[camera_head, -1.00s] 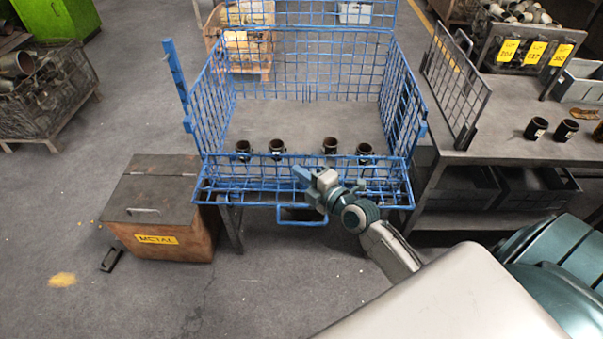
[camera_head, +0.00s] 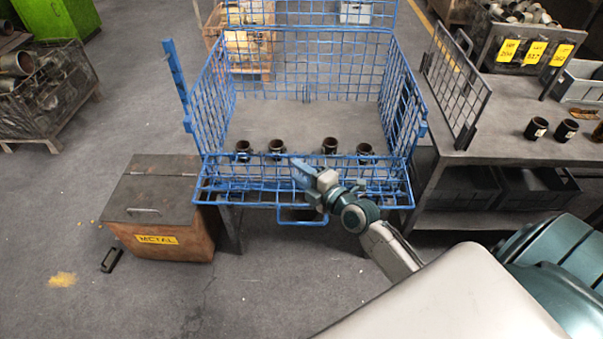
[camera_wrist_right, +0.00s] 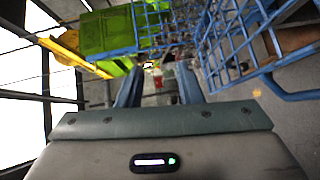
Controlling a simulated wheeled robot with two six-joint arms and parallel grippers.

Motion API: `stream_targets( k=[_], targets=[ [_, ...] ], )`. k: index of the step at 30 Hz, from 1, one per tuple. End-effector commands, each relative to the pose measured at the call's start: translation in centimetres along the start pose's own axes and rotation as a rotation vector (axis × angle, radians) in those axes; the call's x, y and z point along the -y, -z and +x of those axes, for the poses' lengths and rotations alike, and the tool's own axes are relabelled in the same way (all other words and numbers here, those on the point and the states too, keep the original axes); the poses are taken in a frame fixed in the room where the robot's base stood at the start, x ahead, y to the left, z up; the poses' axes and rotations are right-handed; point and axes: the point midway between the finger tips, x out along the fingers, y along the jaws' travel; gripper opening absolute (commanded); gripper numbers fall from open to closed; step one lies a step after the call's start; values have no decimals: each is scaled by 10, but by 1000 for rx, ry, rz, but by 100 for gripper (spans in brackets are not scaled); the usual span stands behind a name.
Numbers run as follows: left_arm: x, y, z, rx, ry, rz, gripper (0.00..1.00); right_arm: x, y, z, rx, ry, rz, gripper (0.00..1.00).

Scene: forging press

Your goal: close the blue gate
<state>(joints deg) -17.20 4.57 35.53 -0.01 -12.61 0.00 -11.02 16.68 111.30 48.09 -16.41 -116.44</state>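The blue gate (camera_head: 245,193) is the mesh front panel of a blue wire cage (camera_head: 400,100). It is folded down and outward along the cage's front edge, with a loop handle (camera_head: 301,222) at its front. In the right wrist view, blue mesh with a bar (camera_wrist_right: 290,96) shows at the right. My right gripper (camera_head: 300,170) is over the middle of the lowered gate. Its two fingers (camera_wrist_right: 158,86) are apart with nothing between them. I cannot tell whether it touches the mesh. My left gripper is in no view.
Several dark cylinders (camera_head: 330,146) stand in a row inside the cage near its front. A wooden box marked METAL (camera_head: 165,225) stands at the left. A metal table (camera_head: 480,142) with a grey mesh panel stands at the right.

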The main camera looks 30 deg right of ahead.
Motion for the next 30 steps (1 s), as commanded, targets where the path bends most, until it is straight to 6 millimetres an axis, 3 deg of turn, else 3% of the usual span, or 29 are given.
stream_targets(
  k=[7,14,21,30],
  targets=[
    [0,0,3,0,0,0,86,2,-1,-13,1,1,-4,33],
    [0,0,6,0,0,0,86,2,0,-56,-2,5,-4,33],
    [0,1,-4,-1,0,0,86,-1,0,-93,1,4,-2,33],
    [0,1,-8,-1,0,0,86,0,0,-108,0,0,0,33]
  ],
)
